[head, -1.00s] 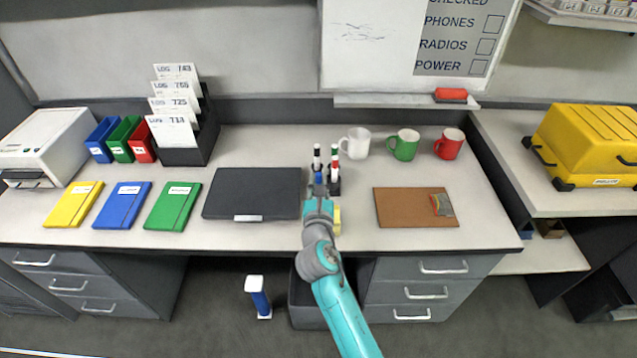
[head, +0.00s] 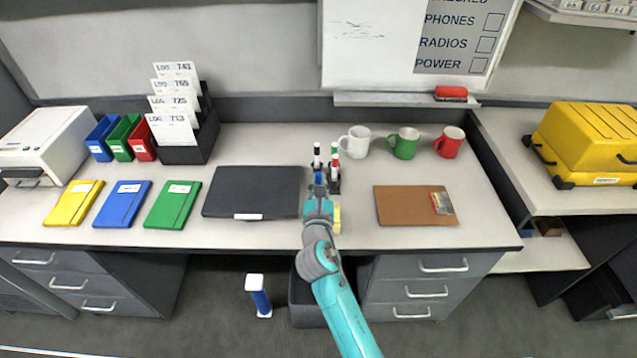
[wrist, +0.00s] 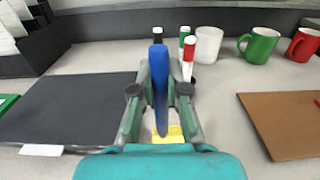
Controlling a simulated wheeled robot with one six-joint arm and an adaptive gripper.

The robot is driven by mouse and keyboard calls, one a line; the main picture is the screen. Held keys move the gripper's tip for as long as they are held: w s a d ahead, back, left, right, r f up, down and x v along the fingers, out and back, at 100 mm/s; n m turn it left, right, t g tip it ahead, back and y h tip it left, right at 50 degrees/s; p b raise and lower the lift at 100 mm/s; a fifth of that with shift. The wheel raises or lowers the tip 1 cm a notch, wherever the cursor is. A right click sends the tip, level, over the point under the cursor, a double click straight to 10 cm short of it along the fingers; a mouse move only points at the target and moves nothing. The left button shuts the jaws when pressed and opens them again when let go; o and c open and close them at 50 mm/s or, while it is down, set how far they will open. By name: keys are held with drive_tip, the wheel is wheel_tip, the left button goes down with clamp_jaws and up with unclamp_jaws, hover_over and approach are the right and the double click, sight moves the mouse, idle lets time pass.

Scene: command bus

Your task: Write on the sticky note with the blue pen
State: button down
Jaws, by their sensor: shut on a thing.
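My gripper (wrist: 158,92) is shut on the blue pen (wrist: 158,62), which stands nearly upright between its fingers. In the head view, my gripper (head: 319,192) is over the front middle of the desk, and the top of the blue pen (head: 319,179) shows just beyond it. The yellow sticky note (head: 337,217) lies on the desk, partly hidden by my gripper. In the wrist view, part of the sticky note (wrist: 175,133) shows between and below the fingers, near the pen's lower end. I cannot tell whether the pen touches it.
A pen holder with black, green and red markers (head: 335,165) stands just behind my gripper. A closed dark laptop (head: 253,190) lies to the left, a brown clipboard (head: 400,205) to the right. White, green and red mugs (head: 404,144) stand at the back.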

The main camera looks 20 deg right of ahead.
drive_tip(key=shift+f, duration=0.3)
idle(0.6)
drive_tip(key=shift+s+d, duration=0.4)
drive_tip(key=shift+s, duration=0.25)
idle(0.6)
drive_tip(key=shift+w+d, duration=0.35)
drive_tip(key=shift+d, duration=0.3)
idle(0.8)
drive_tip(key=shift+s+d, duration=0.35)
drive_tip(key=shift+s, duration=0.35)
idle(0.7)
drive_tip(key=shift+w+d, duration=0.35)
drive_tip(key=shift+d, duration=0.4)
idle(0.7)
drive_tip(key=shift+r, duration=0.1)
wheel_tip(320, 180, up, 6)
drive_tip(key=shift+r, duration=0.2)
idle(0.9)
